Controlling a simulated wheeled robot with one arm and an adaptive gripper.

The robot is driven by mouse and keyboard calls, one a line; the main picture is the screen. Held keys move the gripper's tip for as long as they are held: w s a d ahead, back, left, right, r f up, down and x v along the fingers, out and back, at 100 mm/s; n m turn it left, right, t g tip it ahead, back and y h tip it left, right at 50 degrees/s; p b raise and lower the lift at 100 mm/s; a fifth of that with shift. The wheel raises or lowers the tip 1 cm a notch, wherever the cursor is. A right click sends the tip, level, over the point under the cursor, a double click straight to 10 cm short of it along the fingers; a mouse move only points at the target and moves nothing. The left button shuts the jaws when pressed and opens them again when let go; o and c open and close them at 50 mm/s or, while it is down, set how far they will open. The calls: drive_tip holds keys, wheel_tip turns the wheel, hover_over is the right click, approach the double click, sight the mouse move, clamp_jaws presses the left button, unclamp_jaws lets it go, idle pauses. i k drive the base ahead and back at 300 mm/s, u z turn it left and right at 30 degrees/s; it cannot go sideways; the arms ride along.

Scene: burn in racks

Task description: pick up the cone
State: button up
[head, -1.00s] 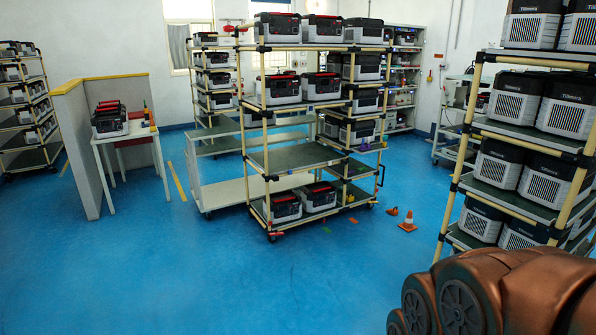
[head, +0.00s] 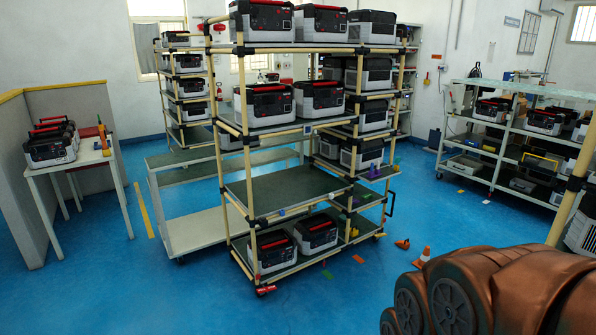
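An orange cone with a white band (head: 424,254) stands upright on the blue floor, right of the middle rack. Its lower part is close to the edge of my copper-coloured arm, which fills the bottom right corner. A smaller orange object (head: 402,244) lies on the floor just left of the cone; it may be a tipped cone, too small to tell. My gripper's fingers are not in view.
The middle rack (head: 262,198) holds black-and-grey power units. A shelf unit (head: 480,165) stands at the back right, and a table (head: 75,160) with units at the left. Coloured pieces lie near the rack's foot. Blue floor is open in front of the rack.

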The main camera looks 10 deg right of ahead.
sight(425, 257)
drive_tip(key=z, duration=0.2)
drive_tip(key=i, duration=2)
drive_tip(key=z, duration=0.65)
drive_tip(key=i, duration=2.15)
drive_tip(key=z, duration=0.55)
drive_tip(key=i, duration=0.6)
